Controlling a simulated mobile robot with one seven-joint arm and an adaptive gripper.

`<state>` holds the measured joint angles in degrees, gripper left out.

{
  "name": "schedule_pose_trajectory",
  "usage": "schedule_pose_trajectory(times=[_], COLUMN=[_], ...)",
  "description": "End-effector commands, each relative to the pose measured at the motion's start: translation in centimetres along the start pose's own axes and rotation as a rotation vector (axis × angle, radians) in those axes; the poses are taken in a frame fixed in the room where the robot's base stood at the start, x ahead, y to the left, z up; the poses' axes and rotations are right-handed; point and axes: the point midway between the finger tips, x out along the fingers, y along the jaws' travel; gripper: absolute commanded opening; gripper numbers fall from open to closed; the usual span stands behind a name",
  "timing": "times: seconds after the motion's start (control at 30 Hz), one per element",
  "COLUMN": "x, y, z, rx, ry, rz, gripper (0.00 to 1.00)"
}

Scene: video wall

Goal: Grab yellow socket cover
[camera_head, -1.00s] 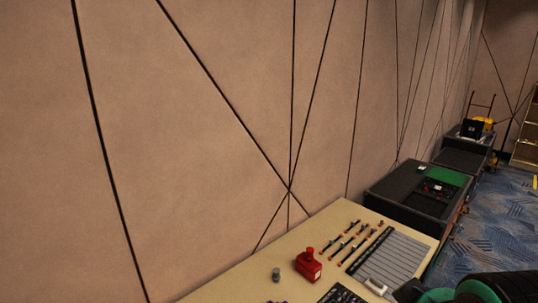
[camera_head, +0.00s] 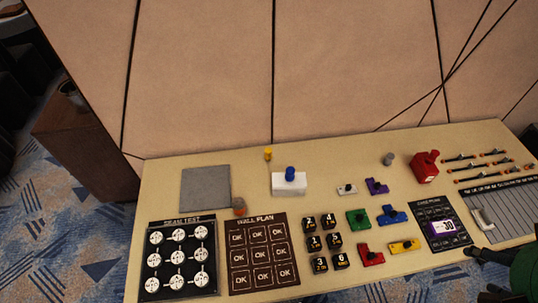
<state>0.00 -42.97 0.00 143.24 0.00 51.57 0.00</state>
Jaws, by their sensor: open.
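Two yellow things show on the beige table. A flat yellow block (camera_head: 404,246) with a small dark mark lies near the front edge, right of a red block (camera_head: 370,256). A small yellow cap-like piece (camera_head: 267,154) stands at the back edge, behind a white box with a blue knob (camera_head: 289,183). I cannot tell from their looks which is the socket cover. My gripper (camera_head: 481,270) is at the lower right by the table's front edge, open, with its dark fingers apart. It is to the right of the flat yellow block and not touching it.
Green (camera_head: 357,219), blue (camera_head: 392,215) and purple (camera_head: 376,187) blocks lie close to the flat yellow block. Numbered black cubes (camera_head: 314,243) stand to its left. A dark card (camera_head: 443,220) lies between it and a grey slatted panel (camera_head: 505,209). A red canister (camera_head: 425,167) stands behind.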

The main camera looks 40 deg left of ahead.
Motion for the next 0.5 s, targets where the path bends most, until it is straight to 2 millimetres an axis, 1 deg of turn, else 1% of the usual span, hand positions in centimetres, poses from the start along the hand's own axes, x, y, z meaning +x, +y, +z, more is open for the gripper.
schedule_pose_trajectory(times=[0.37, 0.5], x=[-0.01, -0.03], y=[-0.01, -0.19], z=[-0.03, -0.49], rx=[-0.001, -0.020], ry=[0.000, -0.003], rz=[0.000, -0.003], gripper=[0.51, 0.51])
